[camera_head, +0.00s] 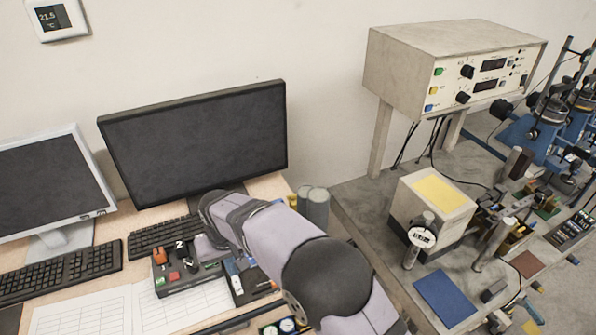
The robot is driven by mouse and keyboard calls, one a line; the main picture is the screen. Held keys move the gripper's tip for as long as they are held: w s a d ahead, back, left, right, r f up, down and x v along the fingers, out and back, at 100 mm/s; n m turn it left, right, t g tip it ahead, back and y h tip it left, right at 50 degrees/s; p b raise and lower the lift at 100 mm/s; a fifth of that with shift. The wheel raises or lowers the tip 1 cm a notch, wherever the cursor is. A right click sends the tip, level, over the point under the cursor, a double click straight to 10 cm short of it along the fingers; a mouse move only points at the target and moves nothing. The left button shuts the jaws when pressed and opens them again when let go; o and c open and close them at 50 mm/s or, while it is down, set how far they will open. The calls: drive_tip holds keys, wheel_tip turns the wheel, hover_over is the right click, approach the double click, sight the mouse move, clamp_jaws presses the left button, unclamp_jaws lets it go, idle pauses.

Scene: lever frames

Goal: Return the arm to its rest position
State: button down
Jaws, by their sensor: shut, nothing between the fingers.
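My arm (283,240) rises from the bottom of the view and bends at a dark round elbow joint. Its lilac-grey forearm reaches up and left to a wrist with dark bands, in front of the desk and the dark monitor's foot. A short lilac part shows below the wrist, beside the control box. I cannot make out my gripper's fingers.
A control box (187,285) with orange, red and black controls stands beside the wrist. Two monitors, keyboards (67,271) and paper sheets (100,312) lie left. A grey bench (365,205) at right carries a raised instrument (450,65), a white block and clutter.

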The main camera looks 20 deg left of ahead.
drive_tip(key=s+d+f+n+g+h, duration=0.1)
drive_tip(key=s+d+f, duration=0.3)
drive_tip(key=d, duration=0.4)
drive_tip(key=s+d+f+n+g+h, duration=0.1)
drive_tip(key=s+d+f+h, duration=0.1)
drive_tip(key=s+d+f, duration=0.45)
drive_tip(key=s+d+r+m+g+b, duration=0.1)
drive_tip(key=d+r+m, duration=0.2)
drive_tip(key=d, duration=0.9)
drive_tip(key=d+r+m+b, duration=0.15)
drive_tip(key=d+r, duration=0.25)
drive_tip(key=d, duration=0.7)
drive_tip(key=w+d+r+m+t+y+b, duration=0.1)
drive_tip(key=w+d+r+m, duration=0.2)
drive_tip(key=d+m, duration=0.3)
drive_tip(key=w+d, duration=0.1)
drive_tip(key=d, duration=0.3)
drive_tip(key=shift+w+t+y+b, duration=0.15)
drive_tip(key=shift+t+y+b, duration=0.2)
drive_tip(key=shift+t+y, duration=0.05)
